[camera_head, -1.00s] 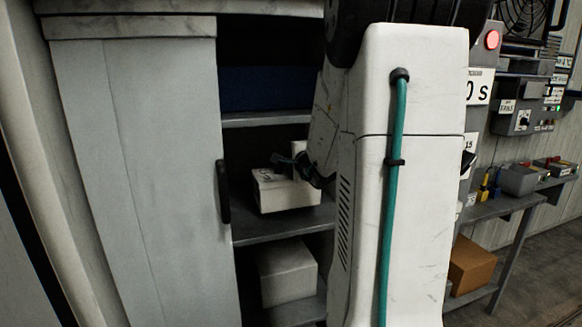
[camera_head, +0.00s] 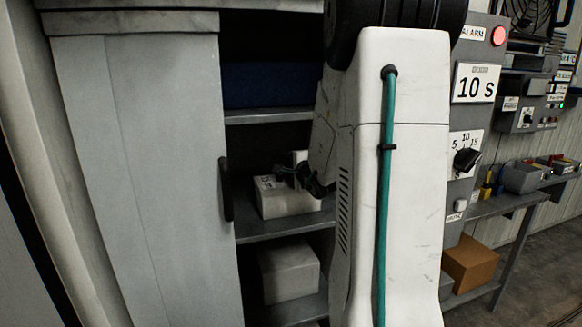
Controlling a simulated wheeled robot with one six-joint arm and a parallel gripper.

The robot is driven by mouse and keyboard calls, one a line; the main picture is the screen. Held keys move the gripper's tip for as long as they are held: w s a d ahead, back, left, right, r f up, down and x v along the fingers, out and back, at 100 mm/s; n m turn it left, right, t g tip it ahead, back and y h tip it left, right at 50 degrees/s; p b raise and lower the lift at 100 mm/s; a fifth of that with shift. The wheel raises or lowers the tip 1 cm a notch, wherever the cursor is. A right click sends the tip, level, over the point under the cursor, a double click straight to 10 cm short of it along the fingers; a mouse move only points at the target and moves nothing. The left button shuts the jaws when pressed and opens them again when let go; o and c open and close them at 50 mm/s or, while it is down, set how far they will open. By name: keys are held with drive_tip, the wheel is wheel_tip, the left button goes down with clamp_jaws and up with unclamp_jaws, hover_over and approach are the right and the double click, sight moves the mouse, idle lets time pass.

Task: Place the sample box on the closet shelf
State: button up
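The white sample box (camera_head: 285,203) is inside the open closet, at the middle shelf (camera_head: 275,227). It appears to rest on that shelf, near its front. My gripper (camera_head: 285,173) is at the top of the box, with its dark fingers near the upper edge. The fingers are small and partly dark against the closet, so I cannot tell whether they grip the box. My white arm with a teal cable stands in front of the closet's right part and hides it.
A grey closet door (camera_head: 145,170) with a dark handle covers the left. A second white box (camera_head: 288,270) sits on the lower shelf, and a dark blue box (camera_head: 265,85) on the upper one. A control panel with a red alarm light (camera_head: 498,36) and a workbench (camera_head: 500,207) are at right.

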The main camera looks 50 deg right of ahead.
drive_tip(key=shift+r, duration=0.1)
drive_tip(key=shift+s+r, duration=0.1)
drive_tip(key=shift+s, duration=0.05)
drive_tip(key=v, duration=1.1)
drive_tip(key=shift+s+a, duration=0.2)
drive_tip(key=shift+s, duration=0.1)
